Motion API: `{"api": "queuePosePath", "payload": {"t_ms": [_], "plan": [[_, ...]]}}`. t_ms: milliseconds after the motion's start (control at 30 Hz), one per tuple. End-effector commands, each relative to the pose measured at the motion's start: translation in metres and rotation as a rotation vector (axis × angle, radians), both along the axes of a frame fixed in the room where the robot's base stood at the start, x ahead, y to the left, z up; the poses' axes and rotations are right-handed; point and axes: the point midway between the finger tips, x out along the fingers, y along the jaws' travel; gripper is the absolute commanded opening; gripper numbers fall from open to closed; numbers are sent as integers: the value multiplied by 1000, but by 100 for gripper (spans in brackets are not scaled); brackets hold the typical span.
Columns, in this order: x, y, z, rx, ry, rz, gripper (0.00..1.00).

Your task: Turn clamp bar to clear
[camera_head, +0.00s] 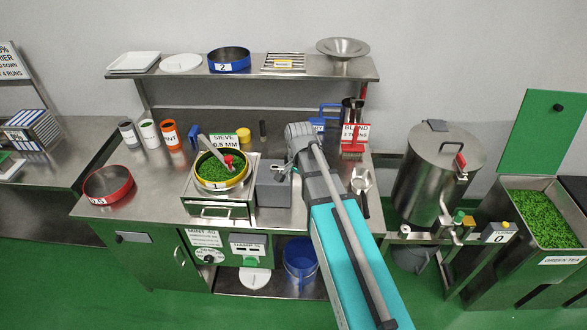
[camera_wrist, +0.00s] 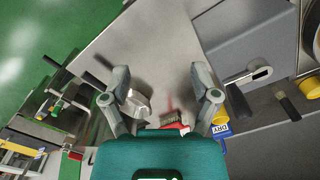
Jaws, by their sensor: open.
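The clamp bar looks like the grey bar (camera_head: 213,149) with a red knob (camera_head: 228,160), slanting up over the round sieve (camera_head: 243,179) in the head view. The sieve has a yellow rim, holds green leaf and sits on a steel shaker box (camera_head: 217,209). My gripper (camera_wrist: 160,70) is open and empty in the wrist view, above bare steel bench. In the head view my arm hides most of it, to the right of the sieve. A grey box (camera_wrist: 248,48) with a silver lever lies to the right of my fingers in the wrist view. The bar cannot be made out there.
A scoop (camera_head: 361,181) and red brush (camera_head: 352,150) lie right of my arm. A red-rimmed sieve (camera_head: 108,184) and several canisters stand left. The shelf (camera_head: 250,73) runs behind. A steel drum (camera_head: 435,178) stands right.

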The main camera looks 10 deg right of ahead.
Motion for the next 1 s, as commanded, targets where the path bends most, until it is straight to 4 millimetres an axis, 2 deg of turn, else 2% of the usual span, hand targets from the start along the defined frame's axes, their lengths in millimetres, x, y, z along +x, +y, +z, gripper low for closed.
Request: {"api": "queuePosePath", "payload": {"t_ms": [33, 200, 400, 500, 700, 1000], "plan": [[-18, -1, -8, 0, 0, 70, 78], [-57, -3, -21, 0, 0, 337, 78], [-95, -5, -33, 0, 1, 616, 78], [-108, -6, -37, 0, 1, 716, 78], [-119, -7, -40, 0, 1, 822, 78], [-120, -7, -40, 0, 1, 835, 78]]}}
